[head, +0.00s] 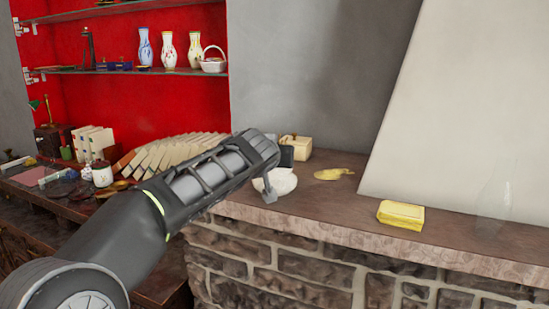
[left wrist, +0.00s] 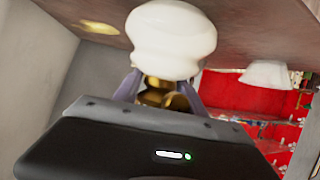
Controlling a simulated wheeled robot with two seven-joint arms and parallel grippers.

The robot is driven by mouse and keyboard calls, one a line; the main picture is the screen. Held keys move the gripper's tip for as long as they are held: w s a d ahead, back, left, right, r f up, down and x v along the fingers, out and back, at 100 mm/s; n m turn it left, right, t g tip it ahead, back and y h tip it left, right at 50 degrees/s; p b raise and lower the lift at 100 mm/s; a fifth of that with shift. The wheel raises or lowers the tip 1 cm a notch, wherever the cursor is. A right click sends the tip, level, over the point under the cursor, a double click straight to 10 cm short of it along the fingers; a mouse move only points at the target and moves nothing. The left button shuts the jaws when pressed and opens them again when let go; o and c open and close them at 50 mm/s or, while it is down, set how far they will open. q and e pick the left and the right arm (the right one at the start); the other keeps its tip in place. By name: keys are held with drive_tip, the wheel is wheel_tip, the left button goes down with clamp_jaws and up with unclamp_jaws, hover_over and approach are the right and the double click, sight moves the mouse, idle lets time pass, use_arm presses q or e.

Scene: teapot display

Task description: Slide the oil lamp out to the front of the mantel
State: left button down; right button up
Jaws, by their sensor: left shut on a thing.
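The oil lamp has a rounded white glass shade (left wrist: 172,40) and a brass body (left wrist: 160,95) in the left wrist view, where the picture is tipped over. In the head view its white part (head: 277,183) shows at the left end of the mantel (head: 350,235), partly hidden behind my left gripper. My left gripper (head: 278,178) is shut on the lamp; in the left wrist view its fingers (left wrist: 160,90) stand on both sides of the brass part. The lamp's contact with the mantel is hard to see. My right gripper is not in view.
A cream box (head: 296,147) stands behind the lamp. A flat yellow thing (head: 334,174) lies to its right, then a yellow block (head: 400,215) and a clear glass (head: 493,210). A sloping white wall (head: 460,110) rises behind.

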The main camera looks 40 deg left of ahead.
use_arm(q)
drive_tip(key=shift+s+a+f, duration=0.1)
drive_tip(key=shift+a+f, duration=0.1)
drive_tip(key=shift+f, duration=0.45)
drive_tip(key=c, duration=0.9)
unclamp_jaws()
drive_tip(key=o, duration=0.3)
drive_tip(key=shift+a, duration=0.1)
drive_tip(key=shift+r, duration=0.2)
drive_tip(key=shift+s+d+r, duration=0.25)
drive_tip(key=shift+d, duration=0.05)
drive_tip(key=b+v, duration=0.2)
drive_tip(key=v, duration=0.4)
drive_tip(key=shift+s, duration=0.4)
drive_tip(key=shift+d, duration=0.15)
